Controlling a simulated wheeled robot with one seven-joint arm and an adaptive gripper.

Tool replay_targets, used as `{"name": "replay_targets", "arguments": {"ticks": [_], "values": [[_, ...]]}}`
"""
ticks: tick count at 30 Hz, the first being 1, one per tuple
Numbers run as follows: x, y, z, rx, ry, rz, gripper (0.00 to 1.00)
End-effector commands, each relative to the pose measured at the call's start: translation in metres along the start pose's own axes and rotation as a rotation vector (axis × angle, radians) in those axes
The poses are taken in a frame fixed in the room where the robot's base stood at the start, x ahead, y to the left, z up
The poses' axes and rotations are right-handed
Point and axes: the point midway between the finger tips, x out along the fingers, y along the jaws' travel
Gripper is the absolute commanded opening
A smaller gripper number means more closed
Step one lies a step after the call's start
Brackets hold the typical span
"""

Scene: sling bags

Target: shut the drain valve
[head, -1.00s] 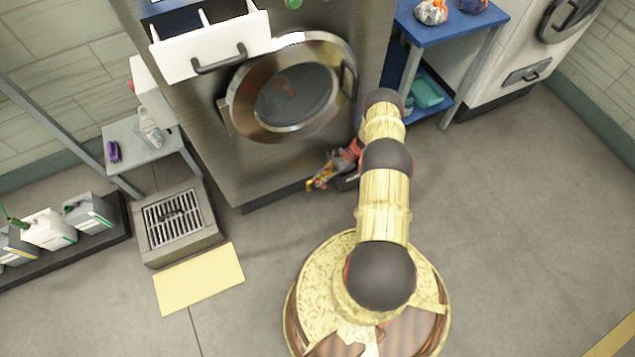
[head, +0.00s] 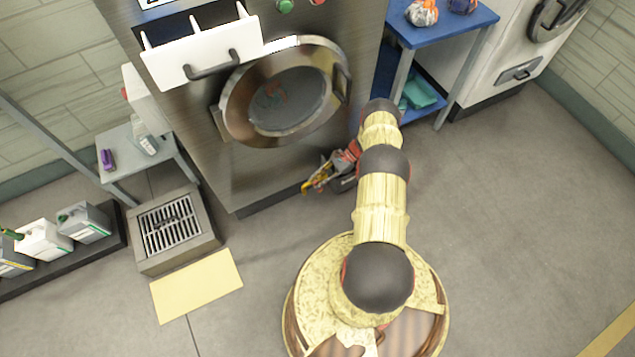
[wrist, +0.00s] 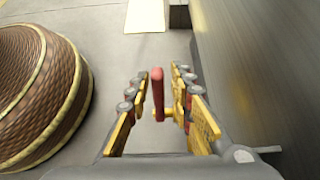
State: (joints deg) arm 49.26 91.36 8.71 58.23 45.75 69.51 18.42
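The drain valve shows in the wrist view as a red lever (wrist: 158,95) on a brass-coloured stem (wrist: 174,111). It sits low at the front of the steel washing machine (head: 262,165). My gripper (wrist: 157,104) is open, with its yellow-padded fingers on either side of the lever. A gap shows between the lever and the left finger; the right finger is nearer, by the stem, and I cannot tell if it touches. In the head view my gripper (head: 312,185) is down by the machine's bottom edge, and the valve is mostly hidden there.
The machine's round door (head: 285,92) and pulled-out white drawer (head: 205,62) are above. A floor drain (head: 172,228), a yellow mat (head: 197,286) and a small grey table (head: 130,168) are left. A blue shelf (head: 445,30) stands right. Floor to the right is clear.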

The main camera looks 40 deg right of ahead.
Motion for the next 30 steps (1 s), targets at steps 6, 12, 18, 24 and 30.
{"name": "replay_targets", "arguments": {"ticks": [6,12,18,24,30], "values": [[0.002,0.002,0.000,0.002,-0.003,0.003,0.30],[0.002,0.002,0.001,0.002,-0.003,0.003,0.30],[-0.008,0.001,0.014,0.001,-0.003,0.003,0.30],[-0.025,0.001,0.039,0.001,-0.003,0.002,0.30],[-0.042,0.001,0.063,0.001,-0.003,0.002,0.30]]}}
